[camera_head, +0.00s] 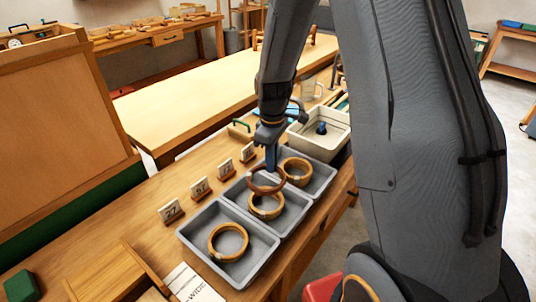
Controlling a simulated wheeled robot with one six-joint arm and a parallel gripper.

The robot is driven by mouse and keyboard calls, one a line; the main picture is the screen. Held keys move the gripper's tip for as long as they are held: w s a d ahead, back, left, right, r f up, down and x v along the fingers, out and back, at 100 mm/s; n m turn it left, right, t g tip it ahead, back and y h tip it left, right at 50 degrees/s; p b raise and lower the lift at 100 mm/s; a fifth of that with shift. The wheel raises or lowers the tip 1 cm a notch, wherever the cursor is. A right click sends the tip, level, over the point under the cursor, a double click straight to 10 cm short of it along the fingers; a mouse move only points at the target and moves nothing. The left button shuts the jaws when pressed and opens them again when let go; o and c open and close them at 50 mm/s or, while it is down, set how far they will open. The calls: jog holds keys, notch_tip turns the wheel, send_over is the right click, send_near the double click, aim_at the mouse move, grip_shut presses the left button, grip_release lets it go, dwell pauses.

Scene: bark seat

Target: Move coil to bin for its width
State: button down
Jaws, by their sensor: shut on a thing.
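My gripper (269,168) points down and is shut on a dark reddish-brown coil (258,187). The coil hangs above the middle grey bin (238,198), near its edge with the right grey bin (322,178). A lighter tan coil (267,214) lies in the middle bin, partly hidden by the held coil. Another tan coil (297,181) lies in the right bin, partly behind my gripper. A third tan coil (228,257) lies in the left grey bin (200,224). I cannot tell the exact height of the held coil.
Small number cards (170,211) stand along the bins' far side; some are too small to read. A cream tray (338,137) with a dark blue item stands beyond the right bin. A wooden box (115,277) and a paper strip (190,284) are at the front left.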

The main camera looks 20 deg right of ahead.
jog(key=shift+s+f+b, duration=0.1)
jog(key=shift+f+b, duration=1.8)
jog(key=shift+f, duration=0.6)
jog(key=shift+f+b, duration=0.5)
jog(key=shift+f, duration=0.65)
jog(key=shift+f, duration=0.25)
jog(key=c, duration=1.8)
grip_release()
jog(key=shift+o, duration=0.2)
jog(key=shift+c, duration=0.3)
